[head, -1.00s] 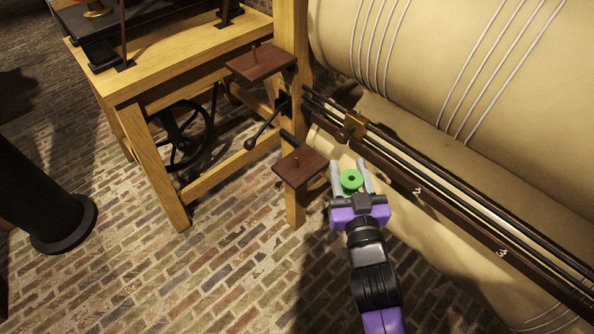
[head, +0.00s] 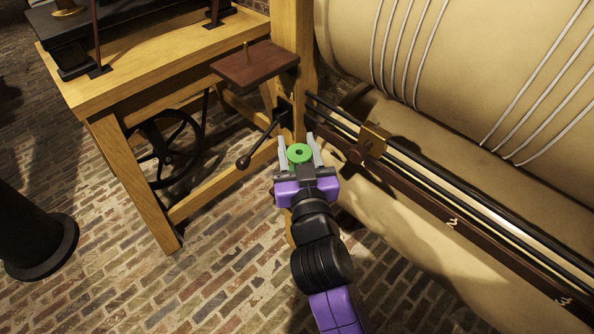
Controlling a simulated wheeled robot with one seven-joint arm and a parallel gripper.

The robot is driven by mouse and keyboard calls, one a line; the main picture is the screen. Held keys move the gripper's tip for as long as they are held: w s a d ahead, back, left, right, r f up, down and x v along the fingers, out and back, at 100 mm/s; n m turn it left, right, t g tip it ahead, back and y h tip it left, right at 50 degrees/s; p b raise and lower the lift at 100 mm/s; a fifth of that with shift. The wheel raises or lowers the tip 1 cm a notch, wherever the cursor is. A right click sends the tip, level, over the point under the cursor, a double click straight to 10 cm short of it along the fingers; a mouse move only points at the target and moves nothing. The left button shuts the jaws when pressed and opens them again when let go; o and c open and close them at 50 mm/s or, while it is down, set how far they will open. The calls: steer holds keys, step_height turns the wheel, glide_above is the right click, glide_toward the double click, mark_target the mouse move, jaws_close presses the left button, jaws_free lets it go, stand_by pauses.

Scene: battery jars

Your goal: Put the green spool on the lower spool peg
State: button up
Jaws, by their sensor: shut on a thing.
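The green spool (head: 299,153), a small ring with a dark centre hole, sits between the grey fingers of my gripper (head: 298,148). The gripper is shut on it and holds it up in front of the wooden post (head: 290,50). An upper dark red-brown shelf (head: 262,68) with a thin upright peg (head: 246,51) juts from the post, above and left of the spool. The lower shelf and its peg do not show; my gripper and arm cover that part of the post.
A lever with a ball end (head: 243,162) reaches out from the post, just left of my gripper. A wooden bench (head: 150,75) stands at left. A large tan roped drum (head: 450,70) and dark rails (head: 440,188) fill the right. A black column (head: 30,220) stands far left.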

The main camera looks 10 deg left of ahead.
steer(key=shift+f+b, duration=1.05)
steer(key=shift+f, duration=2)
steer(key=shift+f, duration=0.2)
steer(key=o, duration=1.3)
steer(key=shift+r, duration=0.15)
steer(key=shift+s, duration=0.1)
steer(key=shift+b+v, duration=0.45)
steer(key=shift+v, duration=5.45)
steer(key=shift+r, duration=0.1)
